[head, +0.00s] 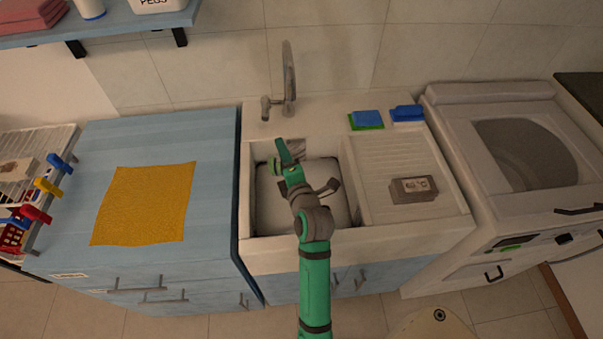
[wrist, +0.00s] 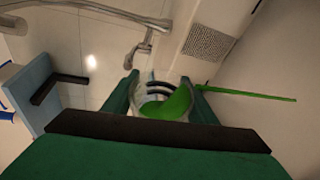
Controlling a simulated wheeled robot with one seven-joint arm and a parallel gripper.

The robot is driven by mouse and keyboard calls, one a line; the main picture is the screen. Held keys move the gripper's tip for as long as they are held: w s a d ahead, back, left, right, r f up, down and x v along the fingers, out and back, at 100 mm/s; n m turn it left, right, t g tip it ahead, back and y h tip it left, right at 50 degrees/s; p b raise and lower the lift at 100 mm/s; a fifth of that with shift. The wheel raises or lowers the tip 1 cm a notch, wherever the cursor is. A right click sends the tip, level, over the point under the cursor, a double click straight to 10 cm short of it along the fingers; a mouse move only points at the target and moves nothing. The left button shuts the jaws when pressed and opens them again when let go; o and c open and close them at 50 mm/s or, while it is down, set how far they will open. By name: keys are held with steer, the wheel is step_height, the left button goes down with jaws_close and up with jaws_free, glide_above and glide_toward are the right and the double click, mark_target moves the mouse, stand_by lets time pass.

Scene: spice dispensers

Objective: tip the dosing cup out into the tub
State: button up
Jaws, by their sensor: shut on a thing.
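My gripper (head: 284,160) is over the sink basin, with its green fingers shut on a clear dosing cup. In the wrist view the cup (wrist: 153,82) sits between the fingers, tilted, with green liquid (wrist: 170,105) inside. A thin green streak (wrist: 250,95) runs from the cup to the right, which is roughly downward in this rolled view; it looks like a pouring stream. The pale grey tub (head: 268,208) stands in the basin below my gripper, partly hidden by my arm. Where the streak lands is not clear.
The tap (head: 289,80) rises behind the basin, close to my gripper. A yellow cloth (head: 147,204) lies on the blue counter. A washing machine (head: 520,165) stands at right.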

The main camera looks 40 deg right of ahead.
steer(key=shift+s+d+r, duration=0.1)
steer(key=shift+s+d, duration=0.05)
steer(key=shift+s+d+r+m+t+b, duration=0.15)
steer(key=shift+r+m+t+b, duration=0.1)
steer(key=shift+m+t+b, duration=0.25)
steer(key=shift+s+d+r+m+t+b, duration=0.1)
steer(key=shift+r+m+t+b, duration=0.2)
steer(key=shift+m, duration=0.4)
stand_by(1.1)
steer(key=shift+a+f, duration=0.1)
steer(key=shift+w+a+f+n+g, duration=0.15)
steer(key=shift+w+f+n+g, duration=0.1)
steer(key=shift+n+g, duration=0.25)
steer(key=shift+w+a+f+n+g, duration=0.1)
steer(key=shift+f+n+g, duration=0.2)
steer(key=shift+n, duration=0.3)
